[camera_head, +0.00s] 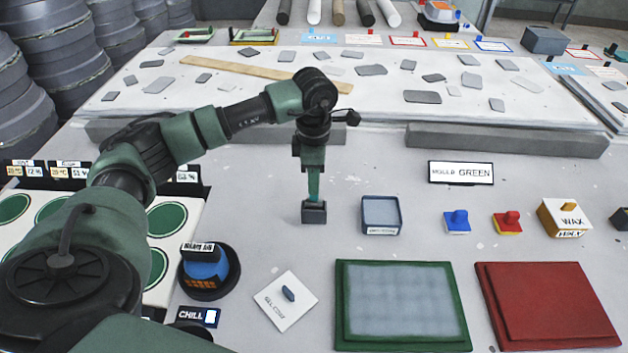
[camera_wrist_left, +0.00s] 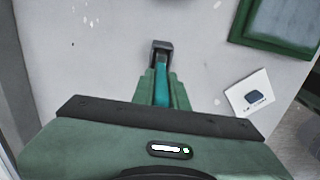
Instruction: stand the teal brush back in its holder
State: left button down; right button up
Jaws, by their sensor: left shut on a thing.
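The teal brush (camera_head: 314,188) is upright in my left gripper (camera_head: 313,172), whose fingers are shut on it. The small dark grey holder (camera_head: 314,213) stands on the grey table directly below. In the head view the brush's lower end meets the holder's top; how deep it sits inside is hidden. In the left wrist view the brush (camera_wrist_left: 161,88) shows between the green fingers (camera_wrist_left: 161,92), running to the dark holder (camera_wrist_left: 160,48). My right gripper is not in view.
A grey-blue tray (camera_head: 382,214) stands right of the holder. A green-framed mould (camera_head: 350,305) and a red mould (camera_head: 545,305) lie in front. A white card (camera_head: 272,302) and a blue-topped round device (camera_head: 206,285) are nearer left. A long grey bar (camera_head: 500,140) lies behind.

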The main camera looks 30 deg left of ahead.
pick_arm(q)
jog(key=c, duration=1.3)
grip_release()
jog(key=shift+c, duration=0.2)
notch_tip(320, 180, up, 7)
jog(key=shift+f+b, duration=0.1)
jog(key=shift+b, duration=0.65)
jog(key=shift+r, duration=0.5)
